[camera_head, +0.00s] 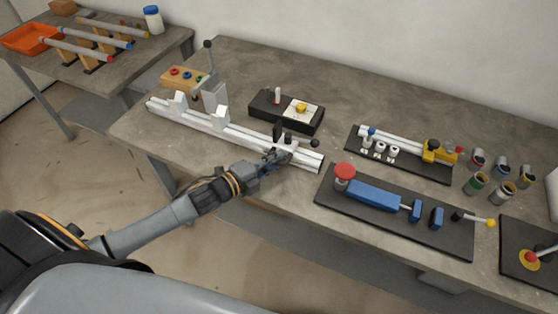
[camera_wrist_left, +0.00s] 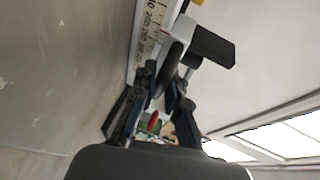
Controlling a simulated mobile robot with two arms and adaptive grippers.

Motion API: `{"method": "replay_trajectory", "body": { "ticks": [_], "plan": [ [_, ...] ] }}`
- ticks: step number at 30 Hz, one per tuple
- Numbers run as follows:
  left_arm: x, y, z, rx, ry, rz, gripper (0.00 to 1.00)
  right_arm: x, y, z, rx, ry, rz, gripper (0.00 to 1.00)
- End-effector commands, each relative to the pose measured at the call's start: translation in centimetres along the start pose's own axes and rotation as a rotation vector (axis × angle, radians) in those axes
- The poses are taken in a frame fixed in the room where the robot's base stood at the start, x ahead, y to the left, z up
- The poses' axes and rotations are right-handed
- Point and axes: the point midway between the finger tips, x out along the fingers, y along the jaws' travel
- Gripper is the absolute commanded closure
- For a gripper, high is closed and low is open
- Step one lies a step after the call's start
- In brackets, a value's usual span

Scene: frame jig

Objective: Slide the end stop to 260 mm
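The pale aluminium rail (camera_head: 180,120) of the jig runs across the left half of the workbench. The end stop (camera_head: 290,147) sits near its right end, with dark upright parts and a black knob (camera_head: 314,143); my gripper partly hides it. My left gripper (camera_head: 283,154) is at the front side of the end stop. In the left wrist view, the two fingers (camera_wrist_left: 163,88) stand on either side of a dark rounded part of the stop (camera_wrist_left: 172,62); whether they press on it is unclear. The rail's scale (camera_wrist_left: 150,25) shows beside it, with marks around 260. My right gripper is not in view.
A dark board with a blue block and red knob (camera_head: 344,171) lies close to the right of the rail's end.

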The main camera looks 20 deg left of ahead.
Motion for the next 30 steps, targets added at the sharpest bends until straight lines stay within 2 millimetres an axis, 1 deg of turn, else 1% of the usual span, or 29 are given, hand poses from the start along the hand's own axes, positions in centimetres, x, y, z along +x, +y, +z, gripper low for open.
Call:
{"method": "replay_trajectory", "body": {
  "ticks": [1, 3, 11, 14, 16, 20, 30],
  "plan": [
    [0.0, 0.1, 0.0, 0.000, -0.001, 0.002, 0.76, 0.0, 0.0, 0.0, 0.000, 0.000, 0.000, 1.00],
    [0.0, 0.1, 0.0, -0.001, 0.000, 0.002, 0.64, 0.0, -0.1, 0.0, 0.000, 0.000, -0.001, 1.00],
    [0.0, 0.0, -0.1, -0.001, 0.001, 0.000, 0.64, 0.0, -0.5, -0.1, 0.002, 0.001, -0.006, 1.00],
    [-0.3, 0.1, -0.1, -0.001, 0.002, 0.001, 0.64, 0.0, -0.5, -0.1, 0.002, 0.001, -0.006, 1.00],
    [-0.9, 0.1, -0.1, -0.001, 0.001, 0.001, 0.64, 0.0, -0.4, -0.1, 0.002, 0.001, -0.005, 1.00],
    [-2.7, 0.2, -0.1, -0.002, 0.001, 0.004, 0.64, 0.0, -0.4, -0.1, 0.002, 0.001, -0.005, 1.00],
    [-8.7, 0.2, -0.1, -0.002, 0.000, 0.005, 0.64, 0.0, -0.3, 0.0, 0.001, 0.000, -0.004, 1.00]
  ]
}}
